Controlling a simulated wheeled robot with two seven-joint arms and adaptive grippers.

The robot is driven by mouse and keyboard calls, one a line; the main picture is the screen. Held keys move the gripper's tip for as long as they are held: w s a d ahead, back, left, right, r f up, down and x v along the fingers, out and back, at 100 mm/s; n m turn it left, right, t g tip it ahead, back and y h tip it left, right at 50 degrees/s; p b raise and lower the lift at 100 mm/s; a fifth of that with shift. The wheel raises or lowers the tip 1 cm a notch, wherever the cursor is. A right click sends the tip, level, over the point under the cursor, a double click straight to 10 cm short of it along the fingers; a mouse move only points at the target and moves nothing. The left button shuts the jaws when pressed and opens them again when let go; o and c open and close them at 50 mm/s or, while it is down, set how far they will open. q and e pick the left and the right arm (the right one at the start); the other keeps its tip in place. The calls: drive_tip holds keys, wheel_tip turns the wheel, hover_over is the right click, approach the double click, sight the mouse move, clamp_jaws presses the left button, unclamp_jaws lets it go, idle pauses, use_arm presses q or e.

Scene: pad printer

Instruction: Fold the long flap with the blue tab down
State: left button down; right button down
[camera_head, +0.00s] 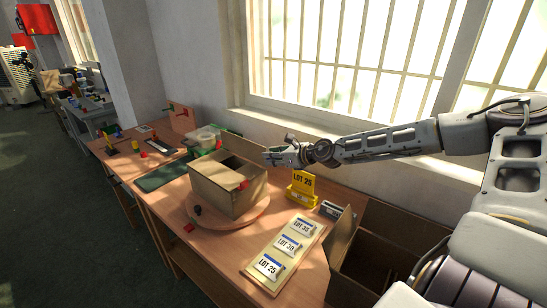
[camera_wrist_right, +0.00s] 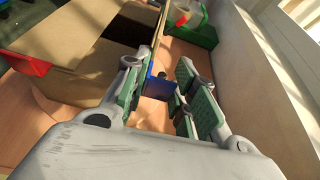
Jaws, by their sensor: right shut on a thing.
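The open cardboard box (camera_head: 215,196) stands on a round wooden turntable (camera_head: 240,224). Its long flap (camera_head: 243,148) stands up along the far side, toward the window wall. The blue tab (camera_wrist_right: 158,86) shows between the fingers in the right wrist view and is hidden in the head view. My right gripper (camera_head: 273,158) reaches in from the right to this flap. Its green-padded fingers (camera_wrist_right: 170,90) are shut on the blue tab. A red tab (camera_head: 243,185) is on the near right side of the box; it also shows in the right wrist view (camera_wrist_right: 28,62). My left gripper is not in view.
A yellow LOT 25 stand (camera_head: 303,188) is right of the box. A board with lot cards (camera_head: 288,244) lies in front. A green container (camera_wrist_right: 190,30) stands behind the box. A larger open carton (camera_head: 390,240) is at right; the wall and window are close behind.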

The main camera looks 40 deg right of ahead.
drive_tip(key=c, duration=1.2)
unclamp_jaws()
drive_tip(key=shift+s+d+r, duration=0.1)
drive_tip(key=shift+s+r, duration=0.2)
drive_tip(key=shift+s, duration=0.15)
drive_tip(key=shift+s+d+r, duration=0.1)
drive_tip(key=shift+s+d, duration=0.05)
drive_tip(key=shift+s, duration=0.15)
drive_tip(key=v, duration=1)
idle(1.2)
drive_tip(key=shift+s, duration=0.15)
